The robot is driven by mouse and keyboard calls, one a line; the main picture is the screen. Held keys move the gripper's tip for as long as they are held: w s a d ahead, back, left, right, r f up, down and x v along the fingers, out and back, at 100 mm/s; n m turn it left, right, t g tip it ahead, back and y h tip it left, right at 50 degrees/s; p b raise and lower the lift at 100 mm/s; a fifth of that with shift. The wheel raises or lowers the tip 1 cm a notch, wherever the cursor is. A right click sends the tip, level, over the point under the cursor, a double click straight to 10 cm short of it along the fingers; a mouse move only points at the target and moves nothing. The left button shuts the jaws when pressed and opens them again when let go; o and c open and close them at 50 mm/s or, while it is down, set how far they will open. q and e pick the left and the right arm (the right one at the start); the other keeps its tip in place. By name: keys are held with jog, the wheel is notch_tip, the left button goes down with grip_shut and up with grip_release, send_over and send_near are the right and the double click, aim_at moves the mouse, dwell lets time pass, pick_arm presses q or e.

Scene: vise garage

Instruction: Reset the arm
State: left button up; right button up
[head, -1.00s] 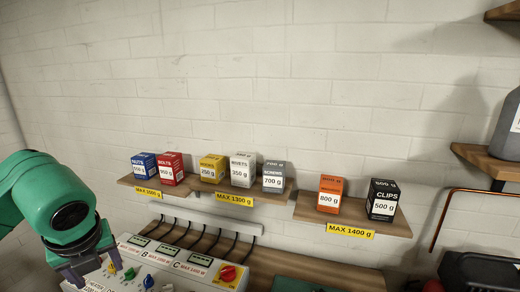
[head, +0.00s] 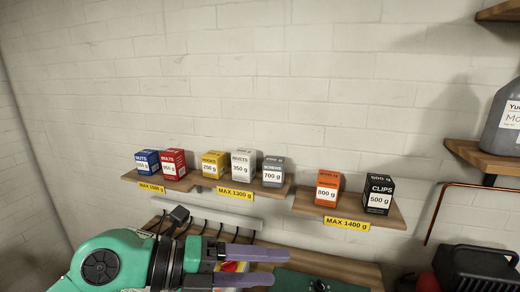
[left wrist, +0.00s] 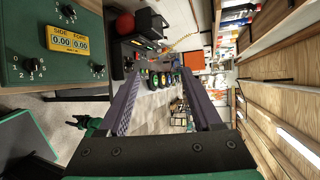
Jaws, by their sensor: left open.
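My left arm comes in low from the left in the head view, green with a black wrist. My left gripper (head: 262,266) is open and empty, its two purple fingers pointing right above the workbench. In the left wrist view the same fingers (left wrist: 165,100) stand wide apart with nothing between them. My right gripper is not in the head view. Small labelled boxes stand on wall shelves behind: a blue box (head: 147,163), an orange box (head: 327,188) and a black clips box (head: 377,195) among them.
The wall shelf (head: 300,205) with the 1400 g label is behind the gripper. A green control panel (left wrist: 50,50) lies at the left in the left wrist view. A black case (head: 475,268) stands at the lower right. The wall above the shelves is bare.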

pick_arm(q)
notch_tip(320, 180, up, 7)
jog(key=n+t+h, duration=0.3)
jog(key=h, duration=0.2)
jog(key=w+a+r+n+t+y, duration=0.2)
jog(key=w+a+n+t+y, duration=0.65)
jog(key=n+t, duration=0.65)
jog(key=w+a+f+n+g+y, duration=0.2)
jog(key=a+f+n+g+y, duration=0.1)
jog(key=a+f+n+y, duration=0.5)
jog(key=w+a+f+n+g+y, duration=0.25)
jog(key=a+f+n, duration=0.35)
jog(key=f, duration=0.5)
jog(key=s+a+f+n+g, duration=0.1)
jog(key=s+f+g, duration=1.1)
jog(key=s+f, duration=0.95)
notch_tip(320, 180, down, 32)
jog(key=s+g+b, duration=0.1)
jog(key=g+b, duration=0.1)
jog(key=b, duration=0.4)
jog(key=s+a+f+b, duration=0.3)
jog(key=s+f+b, duration=0.1)
jog(key=s+f, duration=1.2)
jog(key=shift+s+f+g, duration=0.3)
jog(key=shift+f+g, duration=0.05)
jog(key=shift+f, duration=0.15)
